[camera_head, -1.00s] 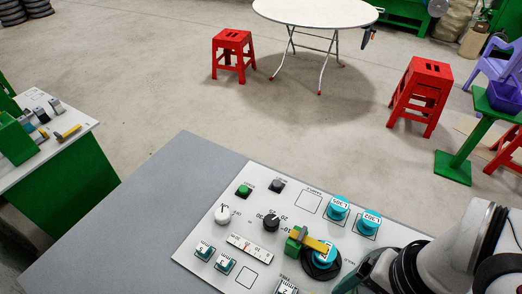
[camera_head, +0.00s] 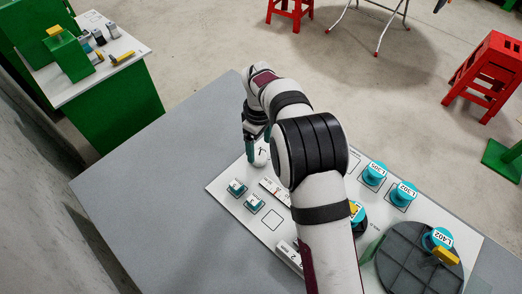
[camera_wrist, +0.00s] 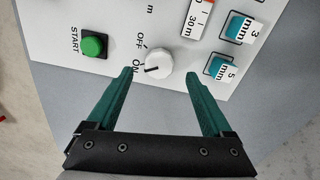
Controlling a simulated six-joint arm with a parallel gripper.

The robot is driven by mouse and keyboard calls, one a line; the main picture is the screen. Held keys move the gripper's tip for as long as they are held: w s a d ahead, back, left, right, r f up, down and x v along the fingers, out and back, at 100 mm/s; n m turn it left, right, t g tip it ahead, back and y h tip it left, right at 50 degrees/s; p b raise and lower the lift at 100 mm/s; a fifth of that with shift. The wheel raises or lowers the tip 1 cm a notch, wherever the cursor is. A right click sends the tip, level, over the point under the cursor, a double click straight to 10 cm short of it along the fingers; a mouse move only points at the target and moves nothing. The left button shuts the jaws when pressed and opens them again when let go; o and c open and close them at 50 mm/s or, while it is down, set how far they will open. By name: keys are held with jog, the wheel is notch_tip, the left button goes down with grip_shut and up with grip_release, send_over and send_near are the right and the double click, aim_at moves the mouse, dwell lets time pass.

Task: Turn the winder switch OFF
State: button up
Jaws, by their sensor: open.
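The winder switch is a white round knob (camera_wrist: 158,63) with a dark pointer line that points left, toward the printed ON. OFF is printed just above ON in the wrist view. My gripper (camera_wrist: 159,74) is open, with its two green fingertips on either side of the knob at its near edge and a gap on both sides. In the head view my gripper (camera_head: 257,142) points down at the panel's far left part, and the knob (camera_head: 261,158) shows pale beside the fingers. I cannot tell the fingertips' height above the panel.
A green START button (camera_wrist: 93,45) sits left of the knob. My arm covers the middle of the white panel (camera_head: 226,190). A dark round tray (camera_head: 405,272) stands right. Grey table (camera_head: 130,195) is clear at left.

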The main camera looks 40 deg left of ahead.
aim_at(259, 156)
notch_tip(259, 156, down, 4)
jog(key=shift+f, duration=0.2)
jog(key=shift+c, duration=0.3)
grip_shut()
jog(key=shift+m, duration=0.3)
jog(key=m, duration=1.1)
jog(key=shift+s, duration=0.1)
jog(key=shift+m, duration=0.4)
